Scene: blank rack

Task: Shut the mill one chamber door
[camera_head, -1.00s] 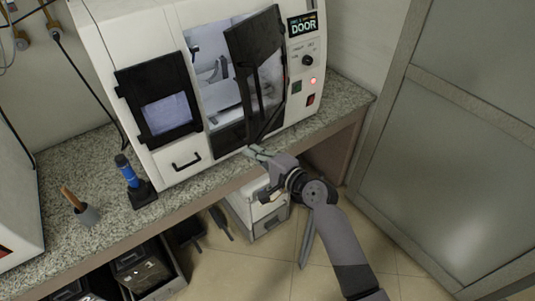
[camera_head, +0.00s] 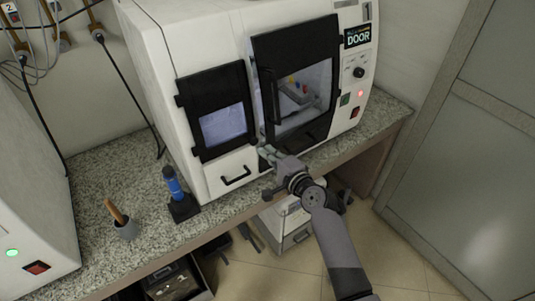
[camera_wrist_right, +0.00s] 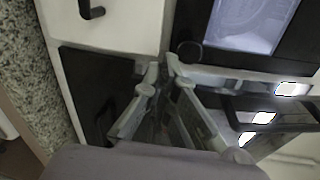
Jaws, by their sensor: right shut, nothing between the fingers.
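The mill one (camera_head: 222,55) is a white machine with a "1" mark and a display reading DOOR. Its chamber door (camera_head: 296,33) is a black-framed panel with a window and a vertical black handle (camera_head: 272,95) on its left side. The door covers most of the chamber opening. A narrow pale strip shows along its left edge, and I cannot tell whether it is fully shut. My right gripper (camera_head: 267,153) is shut and empty, just below the door's lower left corner. Its fingers also show in the right wrist view (camera_wrist_right: 163,70). My left gripper is not in view.
A smaller black-framed door (camera_head: 239,75) and a white drawer (camera_head: 212,182) are left of the chamber. A glass-panelled door (camera_head: 470,170) is at right.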

